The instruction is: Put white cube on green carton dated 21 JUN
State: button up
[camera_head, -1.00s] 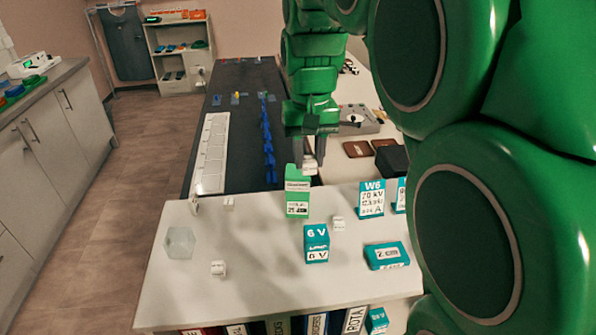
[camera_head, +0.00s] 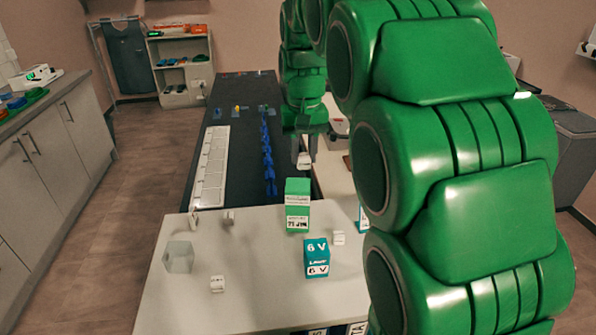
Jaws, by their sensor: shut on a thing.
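The green carton (camera_head: 298,213) stands upright at the back of the pale table. Its front has a white label with dark print that looks upside down; I cannot read the date for sure. My gripper (camera_head: 305,157) is shut on a white cube (camera_head: 304,161). In the picture the cube sits just above the carton's top, apart from it; I cannot tell how far behind it is. Other white cubes lie on the table: one right of the carton (camera_head: 338,238), one at the front (camera_head: 217,284), one at the back left (camera_head: 229,217).
A teal 6 V carton (camera_head: 317,258) stands in front of the green carton. A translucent block (camera_head: 179,257) is at the left. My arm hides the table's right side. A dark bench (camera_head: 240,170) with a white strip and blue items lies behind.

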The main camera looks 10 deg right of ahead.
jog(key=w+f, duration=0.2)
jog(key=f, duration=0.1)
jog(key=w+f, duration=0.3)
jog(key=shift+w+a+f, duration=0.15)
jog(key=shift+w+a, duration=0.05)
jog(key=shift+w, duration=0.1)
jog(key=shift+f, duration=1.45)
jog(key=shift+f, duration=0.15)
jog(key=o, duration=1)
notch_tip(320, 180, up, 12)
jog(key=shift+r, duration=0.2)
jog(key=shift+s, duration=0.1)
